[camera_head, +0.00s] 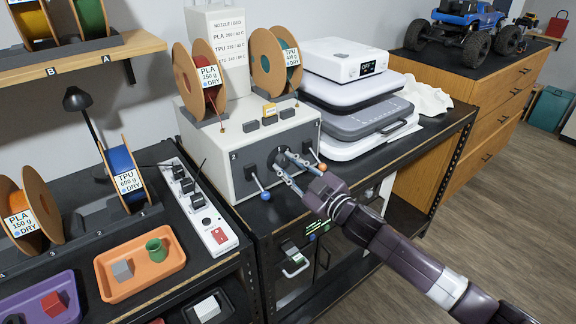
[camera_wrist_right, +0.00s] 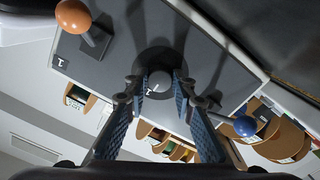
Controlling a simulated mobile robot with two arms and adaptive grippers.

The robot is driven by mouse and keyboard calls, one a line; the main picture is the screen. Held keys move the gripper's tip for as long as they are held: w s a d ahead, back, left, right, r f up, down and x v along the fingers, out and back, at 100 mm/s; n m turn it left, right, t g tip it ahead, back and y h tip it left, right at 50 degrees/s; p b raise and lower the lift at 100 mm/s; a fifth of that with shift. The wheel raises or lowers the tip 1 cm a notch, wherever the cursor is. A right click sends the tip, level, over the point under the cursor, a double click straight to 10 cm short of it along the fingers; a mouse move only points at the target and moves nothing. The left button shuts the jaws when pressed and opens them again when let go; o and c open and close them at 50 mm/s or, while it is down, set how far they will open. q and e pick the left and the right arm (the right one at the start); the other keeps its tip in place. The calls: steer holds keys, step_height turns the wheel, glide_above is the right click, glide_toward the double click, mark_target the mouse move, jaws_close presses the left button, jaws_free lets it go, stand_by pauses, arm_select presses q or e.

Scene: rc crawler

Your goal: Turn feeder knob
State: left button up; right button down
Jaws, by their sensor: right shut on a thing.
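The feeder box (camera_head: 297,132) is a light housing with a dark grey front panel and stands on the black bench. A dark round knob (camera_wrist_right: 157,85) with a light centre sits in the middle of that panel. My right gripper (camera_head: 284,166) reaches the panel from the front right, with its fingers on either side of the knob. In the right wrist view the fingertips (camera_wrist_right: 163,86) close on the knob from both sides. The fingers partly hide the knob in the head view. My left gripper is not in view.
A blue-ball lever (camera_head: 265,195) and an orange-ball lever (camera_head: 322,167) flank the knob closely. Filament spools (camera_head: 202,80) stand on top of the box. A power strip (camera_head: 197,205) and an orange tray (camera_head: 110,287) lie to the left.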

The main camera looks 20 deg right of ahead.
steer(key=c, duration=1.6)
jaws_free()
steer(key=shift+s, duration=0.1)
steer(key=v, duration=1.2)
